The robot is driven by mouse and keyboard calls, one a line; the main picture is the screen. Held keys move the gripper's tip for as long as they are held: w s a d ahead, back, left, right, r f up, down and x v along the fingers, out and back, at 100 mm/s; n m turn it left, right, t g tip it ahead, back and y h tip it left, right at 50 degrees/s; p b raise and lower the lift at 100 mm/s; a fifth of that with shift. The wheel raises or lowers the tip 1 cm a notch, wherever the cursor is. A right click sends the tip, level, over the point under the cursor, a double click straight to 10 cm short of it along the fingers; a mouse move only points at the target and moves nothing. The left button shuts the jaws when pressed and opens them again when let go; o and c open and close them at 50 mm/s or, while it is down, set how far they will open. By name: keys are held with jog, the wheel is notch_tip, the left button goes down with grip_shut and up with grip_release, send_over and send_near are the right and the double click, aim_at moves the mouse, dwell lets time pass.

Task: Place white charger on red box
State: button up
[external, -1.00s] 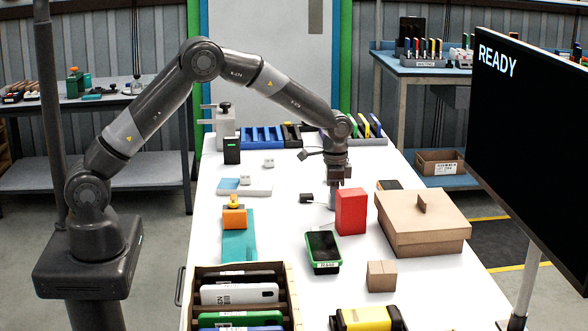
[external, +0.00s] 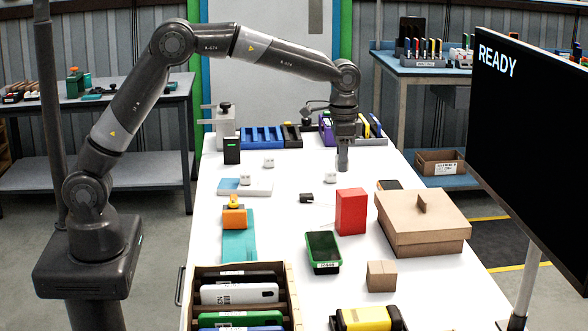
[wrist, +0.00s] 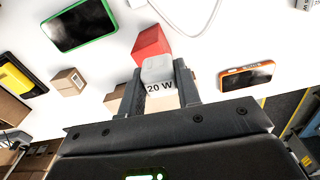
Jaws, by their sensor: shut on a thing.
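My gripper (external: 343,168) is raised above the table, behind the red box (external: 351,211) in the external view. In the wrist view, my gripper (wrist: 160,85) is shut on a white charger (wrist: 157,69) marked "20 W", held between the two fingers. The red box (wrist: 150,42) shows just beyond the charger in that view, partly covered by it. The box stands upright on the white table. I cannot clearly make out the held charger in the external view.
Other white chargers (external: 268,162) lie on the table, one (external: 330,178) near below my gripper. A black adapter (external: 306,198), a green-cased phone (external: 323,249), a cardboard carton (external: 422,225) and a small cardboard cube (external: 381,276) surround the red box.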

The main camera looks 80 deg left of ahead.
jog(key=s+d+r, duration=0.3)
jog(key=d+r, duration=0.3)
jog(key=d, duration=0.6)
send_over(352, 192)
jog(key=shift+n, duration=0.3)
notch_tip(352, 192, down, 7)
jog(key=shift+r, duration=0.15)
jog(key=shift+a+f, duration=0.1)
jog(key=shift+f, duration=1.95)
jog(key=shift+f, duration=0.2)
jog(key=o, duration=1)
